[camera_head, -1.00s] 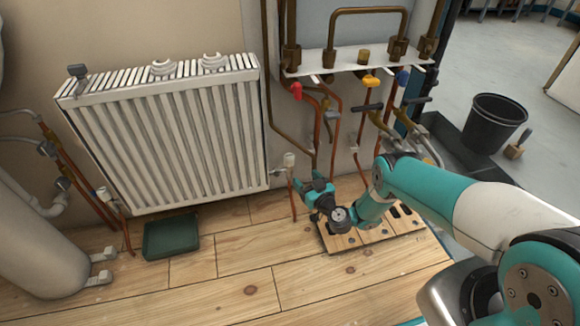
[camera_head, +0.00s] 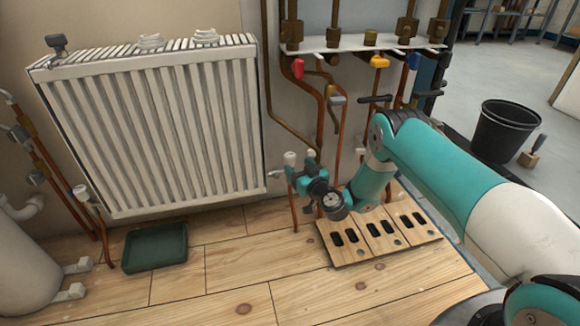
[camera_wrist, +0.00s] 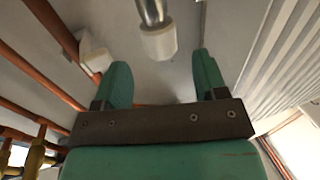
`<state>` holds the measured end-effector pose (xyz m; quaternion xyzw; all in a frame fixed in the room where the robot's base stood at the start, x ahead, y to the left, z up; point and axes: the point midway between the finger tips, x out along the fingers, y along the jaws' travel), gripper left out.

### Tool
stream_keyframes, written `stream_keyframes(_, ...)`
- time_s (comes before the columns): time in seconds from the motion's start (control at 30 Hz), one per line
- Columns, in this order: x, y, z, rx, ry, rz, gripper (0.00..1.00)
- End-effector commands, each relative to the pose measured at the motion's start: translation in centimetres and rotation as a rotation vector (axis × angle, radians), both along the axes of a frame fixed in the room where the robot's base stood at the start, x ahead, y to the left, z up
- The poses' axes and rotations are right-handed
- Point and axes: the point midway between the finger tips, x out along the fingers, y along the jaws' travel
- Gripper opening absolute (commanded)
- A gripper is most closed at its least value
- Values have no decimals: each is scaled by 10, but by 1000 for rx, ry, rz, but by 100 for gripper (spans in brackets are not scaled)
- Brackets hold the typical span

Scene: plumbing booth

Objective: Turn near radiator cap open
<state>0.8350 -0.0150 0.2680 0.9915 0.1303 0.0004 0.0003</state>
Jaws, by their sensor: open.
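The white radiator (camera_head: 155,130) hangs on the wall at the left. The near radiator cap (camera_head: 290,158) is a small white cap on a valve at its lower right corner, above a copper pipe. My gripper (camera_head: 301,168) is open beside this cap, just right of and below it, partly overlapping the valve in the head view. In the wrist view the white cap (camera_wrist: 159,43) shows ahead, between the lines of the two green fingers of my gripper (camera_wrist: 162,70). The fingers appear apart from it; the exact gap cannot be told.
Another white cap (camera_head: 80,192) sits at the radiator's lower left. Copper pipes run close to the right of my gripper. A white manifold shelf (camera_head: 350,43) with coloured taps is above. A slotted wooden board (camera_head: 350,252) and a green tray (camera_head: 155,248) lie on the floor.

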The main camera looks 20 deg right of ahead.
Motion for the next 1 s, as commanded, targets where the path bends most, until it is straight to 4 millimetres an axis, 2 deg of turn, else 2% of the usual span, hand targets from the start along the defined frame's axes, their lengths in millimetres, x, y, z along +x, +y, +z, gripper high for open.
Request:
stream_keyframes(0.4,46,14,-2,-3,-2,5,66)
stream_keyframes(0.6,55,15,-1,-1,0,0,66)
stream_keyframes(0.87,56,15,0,1,0,0,66)
stream_keyframes(0.9,56,15,0,1,0,0,63)
stream_keyframes(1.0,56,15,0,1,1,0,40)
